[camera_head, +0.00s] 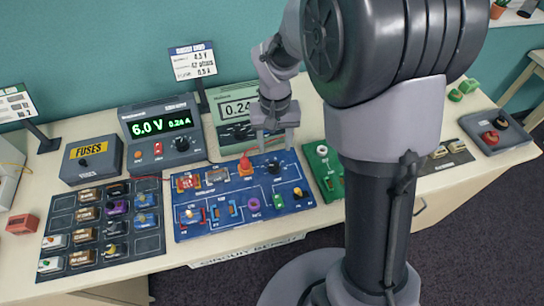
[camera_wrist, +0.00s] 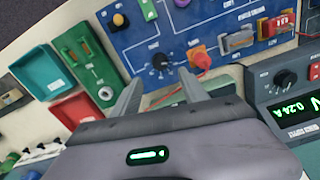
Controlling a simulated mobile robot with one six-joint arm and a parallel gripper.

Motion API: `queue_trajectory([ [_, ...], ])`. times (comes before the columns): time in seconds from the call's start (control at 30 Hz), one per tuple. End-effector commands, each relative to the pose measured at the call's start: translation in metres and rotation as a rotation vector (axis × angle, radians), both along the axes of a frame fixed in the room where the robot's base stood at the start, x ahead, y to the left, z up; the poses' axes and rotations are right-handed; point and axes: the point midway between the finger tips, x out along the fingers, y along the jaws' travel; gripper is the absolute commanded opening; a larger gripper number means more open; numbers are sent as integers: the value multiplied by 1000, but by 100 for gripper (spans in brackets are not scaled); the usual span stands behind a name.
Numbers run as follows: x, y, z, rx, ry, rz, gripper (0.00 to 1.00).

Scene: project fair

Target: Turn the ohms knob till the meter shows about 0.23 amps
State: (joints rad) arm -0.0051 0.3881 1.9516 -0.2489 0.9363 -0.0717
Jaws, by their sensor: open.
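The blue circuit board (camera_head: 225,225) lies on the table. A black round knob with a white dial ring (camera_wrist: 160,61) sits on it, likely the ohms knob; its label is too blurred to read. It also shows in the head view (camera_head: 273,167). My gripper (camera_wrist: 161,80) is open and empty, its two fingers apart on either side just short of the knob. In the head view my gripper (camera_head: 276,143) points down above the board's upper right part. The power supply (camera_head: 160,125) reads 6.0 V and 0.24 A.
A red-orange plug (camera_wrist: 200,60) stands close beside the right finger. A green board (camera_head: 321,165) lies right of the blue one. A fuses box (camera_head: 92,158) and a dark component tray (camera_head: 100,225) stand left. A sign (camera_head: 193,62) stands behind.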

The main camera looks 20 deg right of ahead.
Motion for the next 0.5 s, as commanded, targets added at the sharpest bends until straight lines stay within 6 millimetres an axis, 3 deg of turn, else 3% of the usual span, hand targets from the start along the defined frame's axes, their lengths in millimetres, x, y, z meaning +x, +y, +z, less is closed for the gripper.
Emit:
queue_trajectory([
  [0.03,-1,0,-21,1,3,-1,52],
  [0.2,-1,0,-65,0,2,-1,52],
  [0.33,-1,0,-84,1,1,-2,52],
  [0.5,0,0,-92,1,-1,-1,52],
])
